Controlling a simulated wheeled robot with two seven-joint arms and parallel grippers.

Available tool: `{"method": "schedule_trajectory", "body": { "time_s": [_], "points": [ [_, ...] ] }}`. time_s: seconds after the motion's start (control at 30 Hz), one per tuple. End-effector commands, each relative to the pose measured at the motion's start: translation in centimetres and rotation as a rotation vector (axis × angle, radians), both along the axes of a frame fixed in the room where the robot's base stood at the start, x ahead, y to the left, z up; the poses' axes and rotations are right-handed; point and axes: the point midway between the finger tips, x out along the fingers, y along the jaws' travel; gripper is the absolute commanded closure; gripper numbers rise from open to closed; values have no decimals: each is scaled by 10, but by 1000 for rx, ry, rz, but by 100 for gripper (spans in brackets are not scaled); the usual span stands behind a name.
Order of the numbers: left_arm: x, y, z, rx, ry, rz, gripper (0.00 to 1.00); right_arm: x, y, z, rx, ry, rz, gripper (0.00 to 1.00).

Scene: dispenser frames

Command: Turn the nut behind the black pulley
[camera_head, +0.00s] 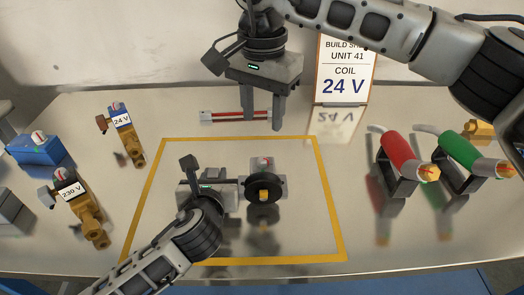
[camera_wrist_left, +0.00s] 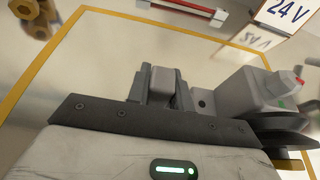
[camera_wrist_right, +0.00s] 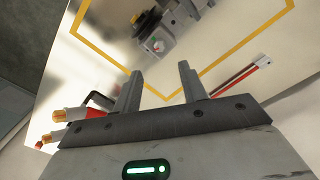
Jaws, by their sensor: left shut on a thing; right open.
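A black pulley (camera_head: 262,188) is on the front of a grey unit (camera_head: 280,182) with a red-topped knob, inside the yellow outline. A brass-coloured piece (camera_head: 263,196) shows at the pulley's centre. Any nut behind the pulley is hidden. The pulley's edge also shows in the left wrist view (camera_wrist_left: 285,124), right of the fingers. My left gripper (camera_head: 232,192) is left of the pulley, shut on the unit's grey side block (camera_wrist_left: 161,88). My right gripper (camera_head: 263,112) is open above the back of the outline, with nothing between its fingers.
Brass valves marked 24 V (camera_head: 122,117) and 230 V (camera_head: 72,188) stand left. Red (camera_head: 396,152) and green (camera_head: 460,149) handled tools rest in black holders at right. A 24 V sign (camera_head: 344,70) stands behind.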

Motion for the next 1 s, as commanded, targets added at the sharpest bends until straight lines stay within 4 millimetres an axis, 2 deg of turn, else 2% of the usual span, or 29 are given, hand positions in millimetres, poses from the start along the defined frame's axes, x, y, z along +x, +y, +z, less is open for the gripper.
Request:
{"method": "schedule_trajectory", "body": {
  "time_s": [0.3,0.5,0.67,0.9,0.93,1.0],
  "points": [
    [0,0,0,1,1,1,100,-1,0,-65,0,4,-3,58],
    [0,0,0,1,1,0,100,0,0,-91,2,3,-4,58],
    [0,0,0,0,1,0,100,0,0,-99,2,1,-4,58],
    [0,0,0,0,1,0,100,0,0,-100,2,1,-4,58],
    [0,0,0,0,1,0,100,0,0,-100,2,1,-4,61],
    [0,0,0,0,1,0,100,0,0,-100,2,1,-4,80]
  ]
}}
